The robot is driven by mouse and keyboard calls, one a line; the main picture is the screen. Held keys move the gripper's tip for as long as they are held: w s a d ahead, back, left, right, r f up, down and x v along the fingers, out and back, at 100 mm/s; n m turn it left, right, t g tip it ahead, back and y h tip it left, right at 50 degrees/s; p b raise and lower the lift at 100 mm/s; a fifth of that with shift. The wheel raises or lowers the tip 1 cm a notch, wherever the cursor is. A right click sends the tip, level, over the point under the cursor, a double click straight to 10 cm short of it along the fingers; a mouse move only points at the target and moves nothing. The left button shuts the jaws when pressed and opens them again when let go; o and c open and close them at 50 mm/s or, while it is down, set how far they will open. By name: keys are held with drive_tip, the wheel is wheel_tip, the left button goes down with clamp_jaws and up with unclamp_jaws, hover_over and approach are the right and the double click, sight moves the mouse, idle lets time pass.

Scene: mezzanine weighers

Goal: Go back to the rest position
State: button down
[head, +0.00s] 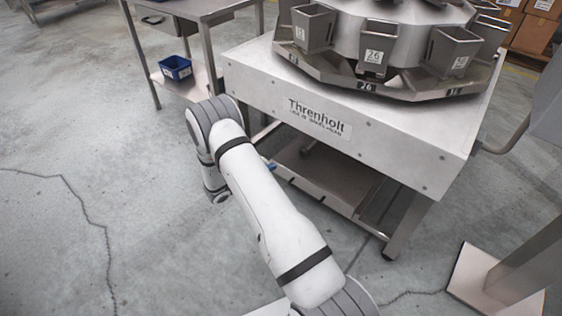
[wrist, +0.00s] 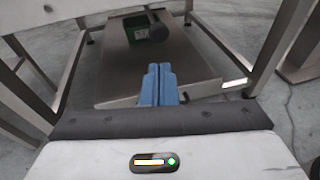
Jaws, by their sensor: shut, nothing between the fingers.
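My gripper (wrist: 159,86) shows in the wrist view as two blue fingers held together, with nothing between them. In front of it is the lower shelf (wrist: 190,62) of a metal-framed stand. In the head view my white arm reaches out to the left of the weigher table (head: 390,150), labelled Threnholt, and bends down near its front left corner. The gripper is mostly hidden behind my arm there; only a small blue bit shows beside the table's lower shelf (head: 318,172).
A round weigher (head: 385,85) with several numbered metal buckets stands on the table. A blue bin (head: 175,67) sits on a side bench's lower shelf. A green object (wrist: 138,34) lies on the shelf in the wrist view. A metal post (head: 520,265) stands right. Floor at left is clear.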

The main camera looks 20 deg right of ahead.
drive_tip(key=shift+s+a+r, duration=0.1)
drive_tip(key=shift+s+a, duration=0.1)
drive_tip(key=shift+a, duration=0.45)
drive_tip(key=s+d+r+m+g+y+p, duration=0.1)
drive_tip(key=s+r+m+g+y+p, duration=0.35)
drive_tip(key=r, duration=0.95)
drive_tip(key=s+r+m+g+y+p, duration=0.15)
drive_tip(key=s+r+m+p, duration=0.45)
drive_tip(key=r, duration=0.9)
drive_tip(key=s+a+r+m+t+y+p, duration=0.2)
drive_tip(key=s+a+r+m+y+p, duration=0.2)
drive_tip(key=s+r, duration=0.6)
drive_tip(key=s+a+r+m+t+y+p, duration=0.2)
drive_tip(key=s+a+r+m+y+p, duration=0.3)
drive_tip(key=s+r, duration=0.5)
wheel_tip(320, 180, up, 4)
drive_tip(key=shift+s+a+f+m+p, duration=0.1)
drive_tip(key=shift+s+a+m+p, duration=0.15)
drive_tip(key=shift+a+m+p, duration=0.8)
